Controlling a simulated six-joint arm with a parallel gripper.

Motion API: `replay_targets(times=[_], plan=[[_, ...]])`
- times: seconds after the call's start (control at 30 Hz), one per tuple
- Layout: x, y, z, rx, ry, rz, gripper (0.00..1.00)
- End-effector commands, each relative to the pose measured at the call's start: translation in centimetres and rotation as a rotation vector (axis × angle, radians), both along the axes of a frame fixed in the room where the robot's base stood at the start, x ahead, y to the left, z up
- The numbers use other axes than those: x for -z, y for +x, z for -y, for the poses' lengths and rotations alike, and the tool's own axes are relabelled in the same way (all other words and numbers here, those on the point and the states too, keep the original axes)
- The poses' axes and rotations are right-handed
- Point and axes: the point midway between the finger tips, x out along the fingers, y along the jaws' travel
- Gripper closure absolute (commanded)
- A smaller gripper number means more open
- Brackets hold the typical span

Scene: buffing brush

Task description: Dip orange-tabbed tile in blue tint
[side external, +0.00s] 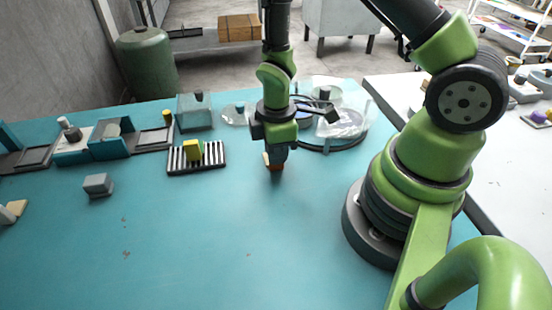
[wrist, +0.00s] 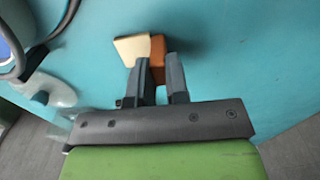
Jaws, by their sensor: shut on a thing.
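The orange-tabbed tile (wrist: 131,48) is a cream plate with an orange-brown tab (wrist: 157,55) in the wrist view. My gripper (wrist: 158,66) is shut on the tab, one finger on each side. In the side external view my gripper (side external: 275,153) points down over the open middle of the table, left of the round tray. The orange tab (side external: 276,168) shows just under the fingers, low over the table. I cannot tell whether it touches the surface. I cannot tell which vessel holds the blue tint.
A striped rack (side external: 210,163) holds a yellow-tabbed piece (side external: 193,152). A grey block (side external: 98,184) lies to the left. Teal stations (side external: 110,143) line the left. The front of the table is clear.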

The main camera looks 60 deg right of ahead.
Motion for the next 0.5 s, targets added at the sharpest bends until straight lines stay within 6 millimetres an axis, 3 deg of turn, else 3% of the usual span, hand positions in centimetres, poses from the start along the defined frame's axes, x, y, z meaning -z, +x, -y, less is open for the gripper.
replay_targets(times=[0.17,0.5], plan=[[-0.3,0.0,0.0,0.0,0.0,0.001,1.0],[-3.1,0.1,0.0,0.0,0.0,0.004,1.0]])
